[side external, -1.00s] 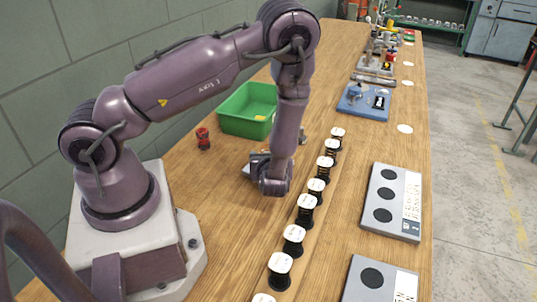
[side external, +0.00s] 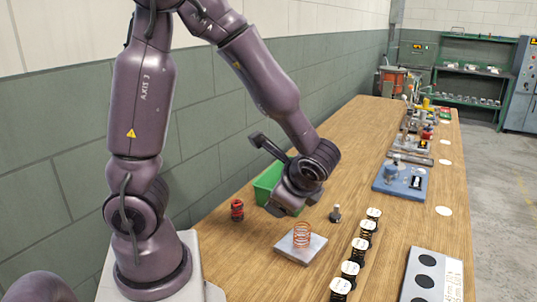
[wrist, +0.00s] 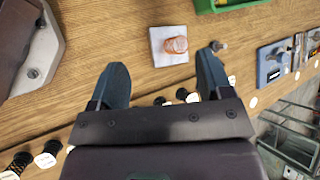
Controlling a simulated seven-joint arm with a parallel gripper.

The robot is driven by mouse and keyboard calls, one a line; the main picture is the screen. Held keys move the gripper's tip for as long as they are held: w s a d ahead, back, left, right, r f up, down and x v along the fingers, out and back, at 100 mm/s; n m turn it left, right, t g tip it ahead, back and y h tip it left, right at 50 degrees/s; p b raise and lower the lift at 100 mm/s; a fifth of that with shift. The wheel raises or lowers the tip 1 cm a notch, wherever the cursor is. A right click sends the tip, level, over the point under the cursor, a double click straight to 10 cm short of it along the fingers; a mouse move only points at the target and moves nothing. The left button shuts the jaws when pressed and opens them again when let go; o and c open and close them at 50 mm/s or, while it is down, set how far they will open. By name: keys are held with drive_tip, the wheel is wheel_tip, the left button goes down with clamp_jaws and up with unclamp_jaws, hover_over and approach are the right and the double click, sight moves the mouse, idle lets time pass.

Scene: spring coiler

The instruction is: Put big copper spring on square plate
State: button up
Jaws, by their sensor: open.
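A big copper spring (side external: 302,236) stands upright on a square grey plate (side external: 287,249) on the wooden table. In the wrist view the copper spring (wrist: 176,45) rests on the pale square plate (wrist: 160,58), beyond the fingertips. My gripper (side external: 283,209) is raised above and behind the plate, apart from the spring. The wrist view shows my gripper (wrist: 162,72) with its two dark fingers spread wide and nothing between them.
A green bin (side external: 268,181) stands behind my gripper. A red spool-like object (side external: 237,210) and a small dark metal piece (side external: 336,213) flank the plate. A row of white-topped black spools (side external: 350,270) runs in front, with a blue fixture (side external: 400,180) farther back.

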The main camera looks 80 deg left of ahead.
drive_tip(key=s+d+r+n+t+h, duration=0.2)
drive_tip(key=d+r+n+t+h, duration=0.1)
drive_tip(key=r, duration=0.3)
drive_tip(key=s+d+r+n+t+h, duration=0.3)
drive_tip(key=d+r+n+h, duration=0.1)
drive_tip(key=r+n+h, duration=0.1)
drive_tip(key=shift+s+d+r+h, duration=0.15)
drive_tip(key=shift+s+r+h, duration=0.15)
drive_tip(key=shift+r, duration=0.55)
